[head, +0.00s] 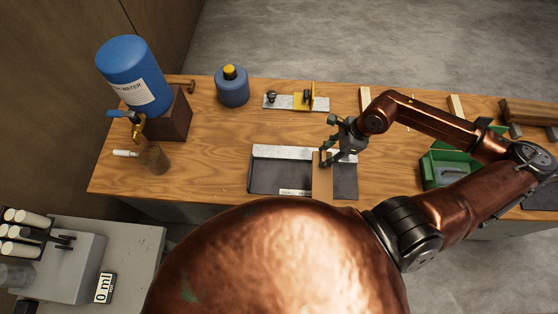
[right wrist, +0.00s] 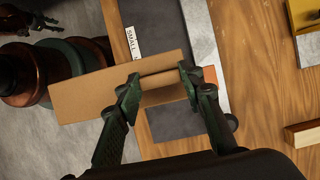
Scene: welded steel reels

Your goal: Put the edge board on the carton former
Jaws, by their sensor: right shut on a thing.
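The edge board (head: 322,180) is a flat brown strip. My right gripper (head: 328,150) is shut on it near its far end. In the right wrist view the board (right wrist: 85,95) crosses between the fingertips (right wrist: 158,80) and sticks out to the left. It overlaps a dark tray (head: 277,177) with a metal back strip and a label starting "SMALL"; I cannot tell if they touch. A metal plate fixture with a yellow bracket (head: 314,97) lies behind. Which of these two is the carton former is not clear. My left gripper is not in view.
A blue water drum (head: 131,75) on a brown stand and a blue jar (head: 232,90) stand at the left and back. A green bin (head: 446,168) is at the right, with wooden blocks (head: 455,105) nearby. Clear tabletop lies left of the dark tray.

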